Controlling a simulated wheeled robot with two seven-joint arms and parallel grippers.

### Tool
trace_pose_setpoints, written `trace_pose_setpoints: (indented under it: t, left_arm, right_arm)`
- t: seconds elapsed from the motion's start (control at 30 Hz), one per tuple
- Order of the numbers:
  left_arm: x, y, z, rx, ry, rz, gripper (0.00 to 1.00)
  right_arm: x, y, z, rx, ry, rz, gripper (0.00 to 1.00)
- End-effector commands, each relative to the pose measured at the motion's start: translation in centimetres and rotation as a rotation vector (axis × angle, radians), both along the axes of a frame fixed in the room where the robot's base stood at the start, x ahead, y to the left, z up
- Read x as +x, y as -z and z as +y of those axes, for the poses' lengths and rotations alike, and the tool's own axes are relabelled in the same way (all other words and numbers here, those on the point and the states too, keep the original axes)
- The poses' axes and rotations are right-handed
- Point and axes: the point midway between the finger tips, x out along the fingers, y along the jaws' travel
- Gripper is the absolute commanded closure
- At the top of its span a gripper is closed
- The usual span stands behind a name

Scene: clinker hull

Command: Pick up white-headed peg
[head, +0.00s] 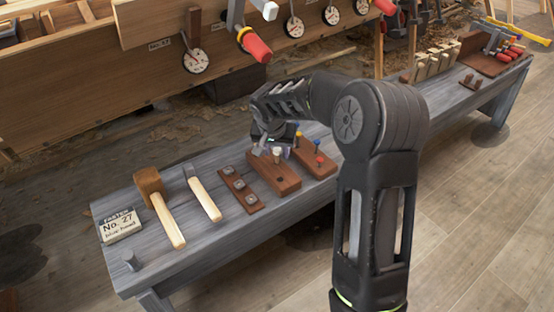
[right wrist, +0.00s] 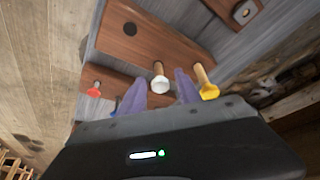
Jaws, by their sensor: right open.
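The white-headed peg (right wrist: 160,84) stands in the wooden block (right wrist: 150,38) and shows between my right gripper's two purple fingers in the right wrist view. My right gripper (right wrist: 161,78) is open, its fingers on either side of the white head. I cannot tell whether either finger touches it. In the head view the right gripper (head: 268,150) is low over the brown block (head: 273,178); the arm and jaws hide much of the peg there. A yellow-headed peg (right wrist: 208,90) is just right of the right finger. My left gripper is out of view.
A second block (head: 318,164) holds red-headed (head: 320,160) and blue-headed pegs close by. A mallet (head: 160,205), hammer (head: 204,196), plate with nuts (head: 241,190) and label card (head: 120,226) lie on the grey bench (head: 190,262). The plank hull (head: 90,85) rises behind.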

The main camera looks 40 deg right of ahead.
Motion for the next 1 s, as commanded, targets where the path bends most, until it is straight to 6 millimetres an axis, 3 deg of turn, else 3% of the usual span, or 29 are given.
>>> trace_pose_setpoints:
  t: [0.13, 0.73, 1.0]
  left_arm:
    - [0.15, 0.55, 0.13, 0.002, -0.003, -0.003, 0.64]
    - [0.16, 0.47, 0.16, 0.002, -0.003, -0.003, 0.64]
    - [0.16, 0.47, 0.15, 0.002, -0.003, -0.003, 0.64]
  right_arm:
    - [0.41, 1.55, -0.44, 0.000, 0.000, 0.000, 0.60]
    - [0.45, 1.53, -0.49, -0.001, 0.000, -0.001, 0.60]
    - [0.44, 1.53, -0.50, -0.001, 0.000, -0.001, 0.80]
